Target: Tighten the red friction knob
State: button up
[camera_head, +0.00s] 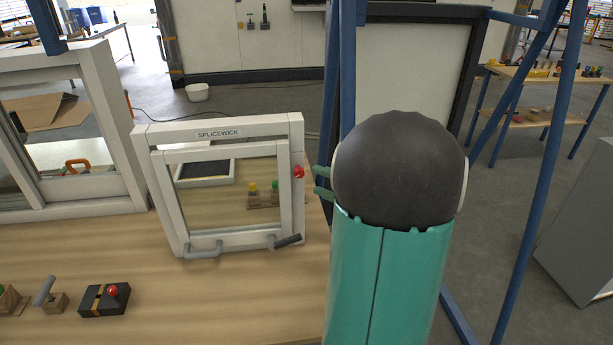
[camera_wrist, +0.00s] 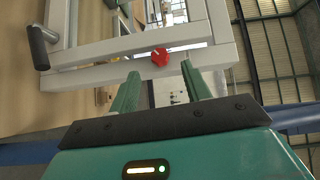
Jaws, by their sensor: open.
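The red friction knob (camera_head: 299,172) sits on the right side of a white window frame (camera_head: 143,165) marked SPLICEWICK, which stands upright on the wooden bench. My gripper (camera_head: 318,182) is just right of the knob, with its green fingers pointing at it; my arm hides the rest of the gripper. In the wrist view the knob (camera_wrist: 160,57) shows just beyond and between the two green fingertips of my gripper (camera_wrist: 160,72). The fingers are apart and empty, and they do not appear to touch the knob.
A black handle (camera_head: 287,241) and a grey handle (camera_head: 204,250) are on the frame's lower edge. A black box with a red button (camera_head: 104,300) lies on the bench (camera_head: 190,315). Blue posts (camera_head: 340,75) stand close behind my arm. A larger white window (camera_head: 105,110) stands left.

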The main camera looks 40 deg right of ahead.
aim_at(302, 174)
jog(key=w, duration=0.2)
jog(key=w+a, duration=0.1)
jog(key=w, duration=0.2)
jog(key=shift+w+f, duration=0.1)
jog(key=shift+c, duration=0.2)
